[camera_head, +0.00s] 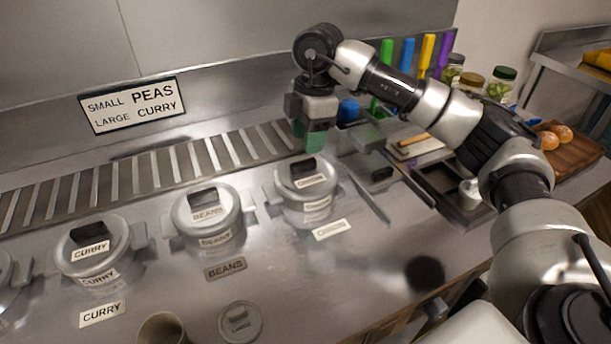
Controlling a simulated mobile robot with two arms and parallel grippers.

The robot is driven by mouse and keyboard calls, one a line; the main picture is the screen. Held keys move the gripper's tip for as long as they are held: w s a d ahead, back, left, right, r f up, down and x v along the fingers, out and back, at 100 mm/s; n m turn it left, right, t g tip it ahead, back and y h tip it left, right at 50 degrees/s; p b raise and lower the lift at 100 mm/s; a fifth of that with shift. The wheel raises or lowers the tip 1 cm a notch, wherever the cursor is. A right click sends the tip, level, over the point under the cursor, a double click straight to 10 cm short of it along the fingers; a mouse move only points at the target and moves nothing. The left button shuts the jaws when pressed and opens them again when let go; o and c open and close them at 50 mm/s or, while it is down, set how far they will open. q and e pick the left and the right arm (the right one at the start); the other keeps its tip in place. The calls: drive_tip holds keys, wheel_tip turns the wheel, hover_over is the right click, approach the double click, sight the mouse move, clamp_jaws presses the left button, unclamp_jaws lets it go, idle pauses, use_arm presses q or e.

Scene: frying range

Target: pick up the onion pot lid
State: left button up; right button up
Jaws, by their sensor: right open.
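The onion pot lid (319,184) is a round metal lid with a dark block handle and a white label, sitting on the onion pot (305,212) right of the middle. The label print is blurred. My right gripper (316,140) points down above and just behind the lid, apart from it. Its greenish fingertips show, and it is open with nothing seen between them. My left gripper is not in view.
The beans pot (214,240) and curry pot (99,274) stand to the left, both lidded. A small loose lid (240,322) and a brown cup (162,329) are at the front. Jars (500,84) and coloured handles (407,54) stand at the back right.

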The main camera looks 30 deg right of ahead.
sight(303, 162)
drive_tip(key=f, duration=0.5)
drive_tip(key=shift+w+a+f+p, duration=0.1)
drive_tip(key=shift+a+f+p, duration=0.25)
drive_tip(key=shift+f+p, duration=0.05)
clamp_jaws()
